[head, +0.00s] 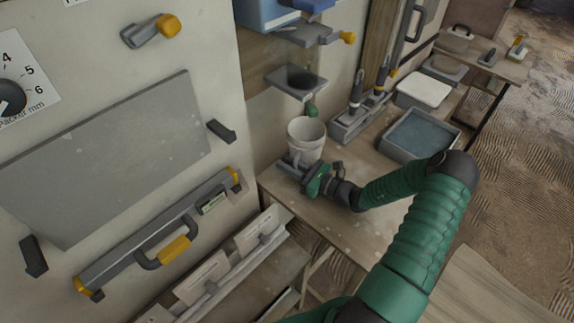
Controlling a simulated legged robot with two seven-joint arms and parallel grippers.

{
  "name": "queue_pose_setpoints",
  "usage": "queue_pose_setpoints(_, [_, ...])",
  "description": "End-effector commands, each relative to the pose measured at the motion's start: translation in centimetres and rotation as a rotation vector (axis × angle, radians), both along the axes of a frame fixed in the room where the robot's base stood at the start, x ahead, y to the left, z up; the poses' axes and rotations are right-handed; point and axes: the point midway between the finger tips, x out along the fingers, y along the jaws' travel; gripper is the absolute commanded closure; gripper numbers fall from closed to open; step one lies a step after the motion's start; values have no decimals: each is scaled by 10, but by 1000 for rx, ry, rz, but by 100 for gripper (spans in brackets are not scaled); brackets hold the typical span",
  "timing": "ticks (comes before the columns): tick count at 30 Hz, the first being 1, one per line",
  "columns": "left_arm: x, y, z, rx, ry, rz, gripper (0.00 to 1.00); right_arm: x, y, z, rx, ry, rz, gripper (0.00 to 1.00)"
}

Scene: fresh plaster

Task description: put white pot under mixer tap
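The white pot (306,137) stands upright near the back left corner of the workbench, close to the wall. Above it is a grey square-topped hopper (297,82) with a green spout (312,109), which looks like the mixer tap. The spout hangs just above the pot's far rim; whether it is exactly over the opening is hard to tell. My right gripper (294,163) is low at the pot's near side, its fingers pointing left. It partly hides the pot's base, and I cannot tell whether the fingers grip it. My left gripper is not in view.
On the workbench (363,219), a grey tool rack (355,120) stands right of the pot, then a blue-grey tub (420,137) and a white-lidded box (424,92). A wall panel with a long yellow-ended level (160,232) fills the left. The bench front is mostly clear.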

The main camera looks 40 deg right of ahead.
Motion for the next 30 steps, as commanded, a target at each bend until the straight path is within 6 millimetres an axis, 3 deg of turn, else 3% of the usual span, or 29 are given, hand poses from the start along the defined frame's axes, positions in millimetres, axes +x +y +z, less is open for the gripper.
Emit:
queue_pose_setpoints(4, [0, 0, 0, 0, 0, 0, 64, 0, 1, 1, -1, 1, 0, 65])
queue_pose_setpoints(14, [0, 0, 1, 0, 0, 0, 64, -4, -1, 1, -1, 0, -1, 65])
queue_pose_setpoints(17, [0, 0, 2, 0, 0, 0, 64, -17, -6, 1, -2, -1, -3, 65])
queue_pose_setpoints(27, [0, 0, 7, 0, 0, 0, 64, -97, -28, 1, -1, 1, -3, 65])
queue_pose_setpoints(30, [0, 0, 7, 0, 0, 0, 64, -109, -31, 1, -1, 1, -1, 65])
